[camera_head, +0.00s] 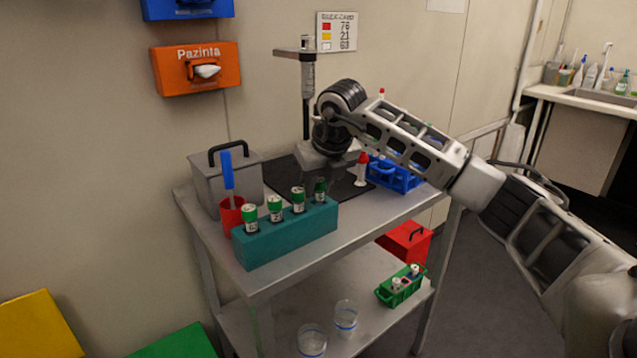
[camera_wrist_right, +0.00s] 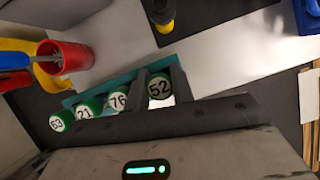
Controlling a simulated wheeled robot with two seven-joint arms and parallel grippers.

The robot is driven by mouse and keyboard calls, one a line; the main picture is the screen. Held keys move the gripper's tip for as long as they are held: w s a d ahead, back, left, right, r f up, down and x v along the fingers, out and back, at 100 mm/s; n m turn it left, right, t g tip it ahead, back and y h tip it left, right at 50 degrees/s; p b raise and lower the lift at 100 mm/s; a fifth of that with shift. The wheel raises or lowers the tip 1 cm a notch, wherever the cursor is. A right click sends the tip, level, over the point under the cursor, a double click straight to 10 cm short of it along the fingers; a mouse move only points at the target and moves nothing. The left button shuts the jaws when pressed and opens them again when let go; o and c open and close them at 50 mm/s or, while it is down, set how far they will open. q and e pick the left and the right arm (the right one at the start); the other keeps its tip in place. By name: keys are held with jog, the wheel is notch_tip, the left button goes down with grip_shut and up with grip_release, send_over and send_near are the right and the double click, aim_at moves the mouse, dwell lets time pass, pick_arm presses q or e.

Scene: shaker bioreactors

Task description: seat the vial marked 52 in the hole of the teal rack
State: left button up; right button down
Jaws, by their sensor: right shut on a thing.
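The teal rack (camera_head: 290,236) stands on the front of the grey table and also shows in the wrist view (camera_wrist_right: 88,94). Green-capped vials 63 (camera_wrist_right: 60,121), 21 (camera_wrist_right: 87,109) and 76 (camera_wrist_right: 118,98) stand in it in a row. The vial marked 52 (camera_wrist_right: 159,88) is between the fingers of my right gripper (camera_wrist_right: 161,84), in line with the others at the rack's right end. In the head view, vial 52 (camera_head: 320,188) looks upright, its top about level with the row. How deep it sits is hard to tell. My left gripper is not in view.
A red cup (camera_head: 231,213) with a blue-handled tool and a grey box (camera_head: 226,182) stand left of the rack. A red-capped vial (camera_head: 362,170) stands on the dark mat, near a blue rack (camera_head: 396,178). The lower shelf holds a green basket (camera_head: 401,288) and clear cups.

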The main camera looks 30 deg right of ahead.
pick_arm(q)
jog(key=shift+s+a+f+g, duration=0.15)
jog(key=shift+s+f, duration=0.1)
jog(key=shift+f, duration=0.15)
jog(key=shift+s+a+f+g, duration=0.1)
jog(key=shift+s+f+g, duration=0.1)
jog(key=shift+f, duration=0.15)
pick_arm(e)
jog(key=shift+f, duration=0.3)
jog(key=c, duration=1.1)
grip_release()
jog(key=shift+a, duration=0.1)
jog(key=shift+r, duration=0.25)
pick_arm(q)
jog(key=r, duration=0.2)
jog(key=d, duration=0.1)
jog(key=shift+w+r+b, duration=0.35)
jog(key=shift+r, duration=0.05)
pick_arm(e)
jog(key=v, duration=1.5)
jog(key=shift+s+r, duration=0.2)
jog(key=shift+r, duration=0.05)
